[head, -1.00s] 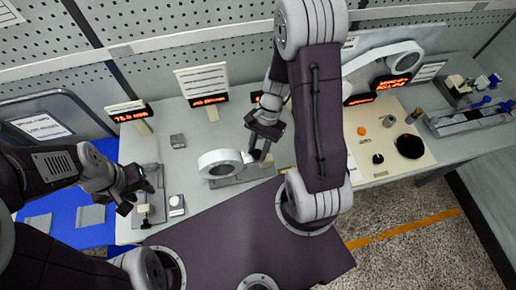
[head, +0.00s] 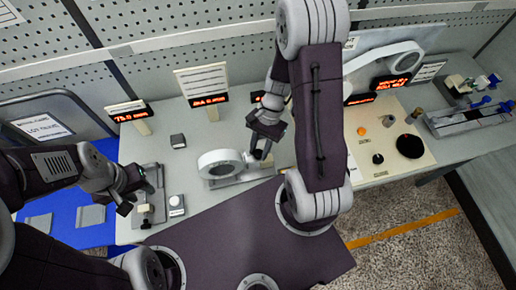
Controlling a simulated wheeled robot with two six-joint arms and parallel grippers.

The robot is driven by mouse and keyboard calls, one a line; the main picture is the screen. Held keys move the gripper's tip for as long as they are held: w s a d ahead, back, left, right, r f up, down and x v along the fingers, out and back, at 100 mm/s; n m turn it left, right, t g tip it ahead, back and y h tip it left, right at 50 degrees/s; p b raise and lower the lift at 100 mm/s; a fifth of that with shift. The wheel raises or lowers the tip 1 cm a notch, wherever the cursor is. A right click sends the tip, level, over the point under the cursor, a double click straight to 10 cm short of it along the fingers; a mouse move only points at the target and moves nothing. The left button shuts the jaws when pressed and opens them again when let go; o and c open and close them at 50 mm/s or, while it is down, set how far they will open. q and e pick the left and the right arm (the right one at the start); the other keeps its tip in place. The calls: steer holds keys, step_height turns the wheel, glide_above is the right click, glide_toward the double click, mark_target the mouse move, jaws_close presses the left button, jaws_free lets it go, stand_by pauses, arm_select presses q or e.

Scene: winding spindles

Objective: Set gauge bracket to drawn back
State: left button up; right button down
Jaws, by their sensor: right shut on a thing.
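The white ring-shaped piece (head: 212,171), which I take to be the gauge bracket, sits on a grey base plate (head: 240,180) at the middle of the bench. A small light tab sticks out at its right side. My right gripper (head: 260,155) reaches down from above to this tab. Its fingers are shut on it, and they partly hide the contact. My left gripper (head: 138,198) is over a grey fixture (head: 158,181) with a small pale block (head: 144,209) at the left. Its two fingers stand apart and look empty.
Red-digit displays (head: 130,115) line the back of the bench. A small dark box (head: 178,141) and a white-topped block (head: 176,205) stand left of the ring. A pale board (head: 380,135) with knobs and a black disc (head: 409,146) lies to the right. A blue surface (head: 90,237) lies at far left.

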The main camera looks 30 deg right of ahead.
steer(key=d, duration=0.4)
steer(key=shift+s+d+r+p, duration=0.1)
steer(key=shift+s+d+p, duration=0.1)
steer(key=shift+s+p, duration=0.15)
steer(key=shift+a, duration=0.15)
steer(key=c, duration=1.4)
jaws_free()
steer(key=shift+o, duration=0.2)
steer(key=shift+s+d, duration=0.15)
steer(key=shift+d, duration=0.1)
steer(key=v, duration=0.9)
